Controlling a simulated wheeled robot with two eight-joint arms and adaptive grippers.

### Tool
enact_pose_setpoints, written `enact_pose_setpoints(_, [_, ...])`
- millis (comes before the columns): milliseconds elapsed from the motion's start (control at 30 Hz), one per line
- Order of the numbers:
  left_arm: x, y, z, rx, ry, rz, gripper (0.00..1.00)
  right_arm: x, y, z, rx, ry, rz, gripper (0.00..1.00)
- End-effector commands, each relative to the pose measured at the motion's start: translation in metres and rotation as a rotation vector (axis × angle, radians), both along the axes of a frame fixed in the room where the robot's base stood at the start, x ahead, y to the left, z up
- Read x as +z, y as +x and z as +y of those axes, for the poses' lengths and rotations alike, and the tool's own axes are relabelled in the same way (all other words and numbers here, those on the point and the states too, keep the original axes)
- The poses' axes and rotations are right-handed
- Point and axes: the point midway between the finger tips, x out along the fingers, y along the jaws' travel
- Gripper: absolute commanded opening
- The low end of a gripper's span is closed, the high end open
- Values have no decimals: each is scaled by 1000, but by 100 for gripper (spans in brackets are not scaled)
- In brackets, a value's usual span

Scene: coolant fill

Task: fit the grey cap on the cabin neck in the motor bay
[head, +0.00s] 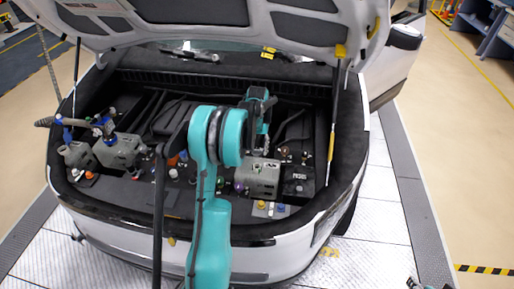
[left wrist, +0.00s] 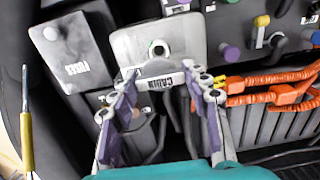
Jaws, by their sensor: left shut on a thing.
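My left gripper (left wrist: 160,76) is shut on a light grey piece (left wrist: 158,68), which I take for the grey cap; it spans the gap between the purple-padded fingers. In the head view the tank (head: 257,180) sits in the motor bay, below my gripper (head: 263,150). The cabin neck is not clearly visible. Of my right arm, at most a small tip (head: 415,283) shows.
A FUSES box (left wrist: 75,50) stands beside the tank. Orange cables (left wrist: 270,88) and several coloured caps are close by. Another grey tank (head: 117,150) with a hose fitting is at the bay's left. The raised hood (head: 300,50) and its strut (head: 332,125) bound the space.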

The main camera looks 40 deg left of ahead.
Motion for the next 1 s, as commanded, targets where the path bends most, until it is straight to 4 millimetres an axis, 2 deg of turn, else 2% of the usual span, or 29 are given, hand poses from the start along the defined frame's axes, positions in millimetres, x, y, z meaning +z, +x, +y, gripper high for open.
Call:
enact_pose_setpoints(267, [-14,0,0,-1,-1,0,25,-13,0,0,0,0,0,40])
enact_pose_setpoints(700, [-55,0,0,-1,-1,0,25,-43,0,0,0,0,0,40])
enact_pose_setpoints(1000, [-58,0,0,-1,-1,0,25,-45,0,0,0,0,0,40])
